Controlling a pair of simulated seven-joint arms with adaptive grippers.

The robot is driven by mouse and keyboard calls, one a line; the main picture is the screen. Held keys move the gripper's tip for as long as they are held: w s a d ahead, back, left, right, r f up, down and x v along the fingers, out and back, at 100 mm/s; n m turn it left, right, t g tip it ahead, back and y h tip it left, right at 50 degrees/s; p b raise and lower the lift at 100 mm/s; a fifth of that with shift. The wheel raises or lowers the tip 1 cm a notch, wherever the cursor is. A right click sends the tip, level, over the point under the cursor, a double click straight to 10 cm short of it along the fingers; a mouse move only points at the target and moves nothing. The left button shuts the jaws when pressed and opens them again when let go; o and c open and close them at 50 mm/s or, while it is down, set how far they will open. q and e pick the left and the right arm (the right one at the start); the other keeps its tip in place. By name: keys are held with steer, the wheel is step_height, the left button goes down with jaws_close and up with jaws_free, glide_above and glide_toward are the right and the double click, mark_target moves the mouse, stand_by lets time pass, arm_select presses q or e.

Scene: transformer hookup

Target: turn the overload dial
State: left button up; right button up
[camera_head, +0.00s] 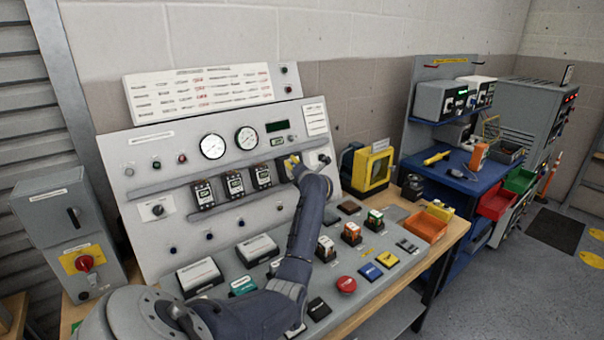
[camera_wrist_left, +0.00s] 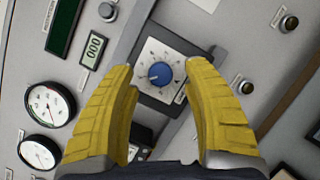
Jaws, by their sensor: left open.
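The overload dial (camera_wrist_left: 160,74) is a blue round knob with a white pointer mark on a pale scale plate in a dark square frame. It sits on the grey sloped panel (camera_head: 150,240). In the left wrist view it lies between and beyond the fingertips of my left gripper (camera_wrist_left: 160,88). The two yellow fingers are spread wide, with nothing between them; contact with the panel cannot be told. In the head view my left gripper (camera_head: 292,162) is at the upper right of the panel, and the dial is hidden there. My right gripper is not in view.
Two round gauges (camera_head: 212,146) and a dark display (camera_head: 278,128) are on the panel left of my gripper. Below stand several black modules (camera_head: 234,184). A red mushroom button (camera_head: 346,284) and an orange bin (camera_head: 425,227) are to the right.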

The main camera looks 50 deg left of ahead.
arm_select(q)
steer(key=v, duration=1.1)
steer(key=shift+r, duration=0.1)
steer(key=w+d+f+n+g+y, duration=0.1)
steer(key=w+d+f+n+g, duration=0.2)
steer(key=w+d+n, duration=0.25)
steer(key=a+n+g+y, duration=0.2)
steer(key=a+n, duration=0.4)
steer(key=a, duration=1)
steer(key=shift+a+r, duration=0.15)
steer(key=shift+r, duration=0.05)
stand_by(0.4)
steer(key=shift+s+n, duration=0.1)
steer(key=shift+n, duration=0.15)
steer(key=shift+c, duration=0.4)
